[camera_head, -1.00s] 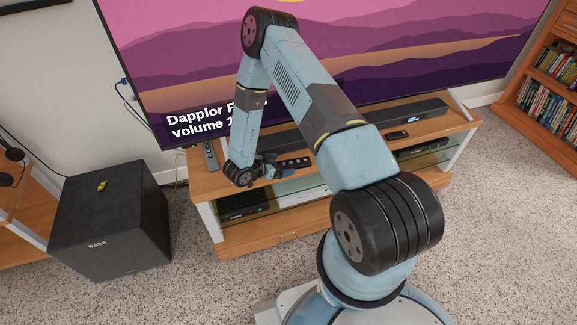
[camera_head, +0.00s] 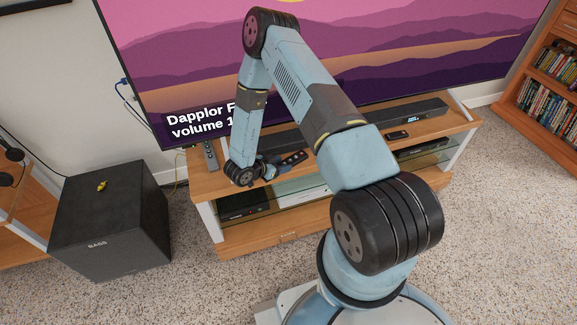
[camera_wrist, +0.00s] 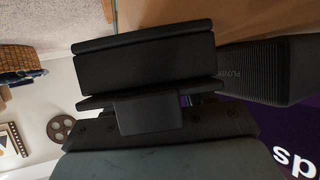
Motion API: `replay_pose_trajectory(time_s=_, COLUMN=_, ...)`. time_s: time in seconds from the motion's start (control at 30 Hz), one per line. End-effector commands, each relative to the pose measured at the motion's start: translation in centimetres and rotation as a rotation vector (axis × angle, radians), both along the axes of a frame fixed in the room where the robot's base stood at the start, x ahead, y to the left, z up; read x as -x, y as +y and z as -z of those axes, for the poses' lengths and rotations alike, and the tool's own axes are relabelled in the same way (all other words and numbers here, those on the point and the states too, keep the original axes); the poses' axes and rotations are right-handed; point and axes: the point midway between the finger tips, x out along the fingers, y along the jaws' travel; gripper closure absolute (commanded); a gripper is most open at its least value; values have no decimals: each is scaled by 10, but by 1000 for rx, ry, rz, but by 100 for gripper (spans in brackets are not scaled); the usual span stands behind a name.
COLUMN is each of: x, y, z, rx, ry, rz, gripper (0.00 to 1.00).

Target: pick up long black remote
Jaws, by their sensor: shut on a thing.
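A long black remote (camera_head: 294,158) with small buttons on it shows in the head view, at the left part of the TV stand. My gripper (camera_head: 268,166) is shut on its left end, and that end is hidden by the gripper. The remote is tilted, with its right end pointing up and away. I cannot tell how far it is off the wood. In the wrist view my dark gripper parts fill the middle, and I cannot clearly make out the remote there.
The wooden TV stand (camera_head: 205,184) carries a long soundbar (camera_head: 330,127), also in the wrist view (camera_wrist: 270,72). A grey remote (camera_head: 210,155) lies left of my gripper, a small black device (camera_head: 397,135) to the right. The TV (camera_head: 400,50) rises behind. A black subwoofer (camera_head: 110,215) stands left.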

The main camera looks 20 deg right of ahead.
Motion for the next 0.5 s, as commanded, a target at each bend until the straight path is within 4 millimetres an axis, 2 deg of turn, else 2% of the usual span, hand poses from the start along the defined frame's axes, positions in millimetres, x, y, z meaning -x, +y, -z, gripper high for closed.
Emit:
replay_pose_trajectory(time_s=0.13, x=1, y=0, z=1, rx=0, ry=3, rz=-1, gripper=79)
replay_pose_trajectory(time_s=0.5, x=1, y=1, z=-6, rx=0, ry=2, rz=-2, gripper=80)
